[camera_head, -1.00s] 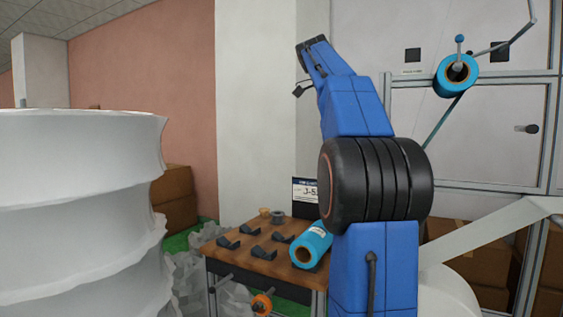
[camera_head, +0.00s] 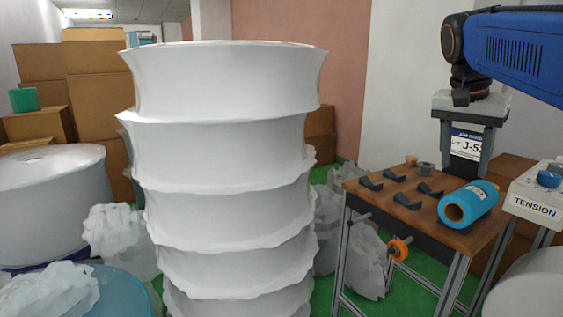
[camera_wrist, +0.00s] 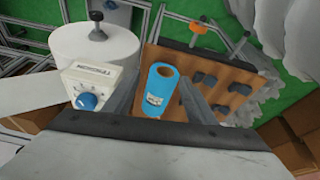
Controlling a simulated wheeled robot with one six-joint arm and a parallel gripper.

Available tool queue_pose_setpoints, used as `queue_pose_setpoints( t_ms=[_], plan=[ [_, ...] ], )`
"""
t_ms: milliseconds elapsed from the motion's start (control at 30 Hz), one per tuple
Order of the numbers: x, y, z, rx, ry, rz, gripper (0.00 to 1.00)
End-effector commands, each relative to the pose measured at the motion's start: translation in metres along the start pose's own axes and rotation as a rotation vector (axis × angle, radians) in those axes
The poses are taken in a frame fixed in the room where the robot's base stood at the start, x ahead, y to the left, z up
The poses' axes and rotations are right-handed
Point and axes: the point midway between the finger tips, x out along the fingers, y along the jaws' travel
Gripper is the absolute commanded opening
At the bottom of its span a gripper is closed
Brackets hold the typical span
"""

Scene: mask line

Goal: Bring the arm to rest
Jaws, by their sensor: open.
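My gripper (camera_head: 464,168) is at the right of the head view, pointing down with its two grey fingers spread and nothing between them. It hangs above the back of a small brown-topped table (camera_head: 440,232). My blue arm enters from the upper right edge. In the wrist view, the fingers of my gripper (camera_wrist: 160,105) stand apart on either side of a blue roll (camera_wrist: 156,92), which lies on the table beyond them. The same blue roll (camera_head: 468,204) shows on the table in the head view, apart from the fingers.
Several dark blocks (camera_head: 408,200) lie on the table. A tall stack of white rolls (camera_head: 225,150) fills the middle of the head view. A white box marked TENSION (camera_head: 535,208) is right of the table. Cardboard boxes (camera_head: 98,85) stand at the back left.

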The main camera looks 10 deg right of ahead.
Motion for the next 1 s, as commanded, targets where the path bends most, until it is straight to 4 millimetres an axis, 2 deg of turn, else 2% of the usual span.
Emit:
queue_pose_setpoints(
  t_ms=[33, 233, 400, 600, 700, 800, 1000],
  plan=[
    [0.011, -0.002, 0.024, -0.078, 0.001, -0.028, 0.51],
    [0.062, -0.009, 0.108, -0.375, 0.014, -0.146, 0.51],
    [0.11, -0.006, 0.18, -0.614, 0.038, -0.245, 0.51],
    [0.166, 0.005, 0.252, -0.843, 0.074, -0.343, 0.51],
    [0.185, 0.009, 0.275, -0.914, 0.089, -0.374, 0.51],
    [0.196, 0.012, 0.287, -0.954, 0.099, -0.391, 0.51],
    [0.199, 0.013, 0.291, -0.967, 0.102, -0.396, 0.51]
  ],
)
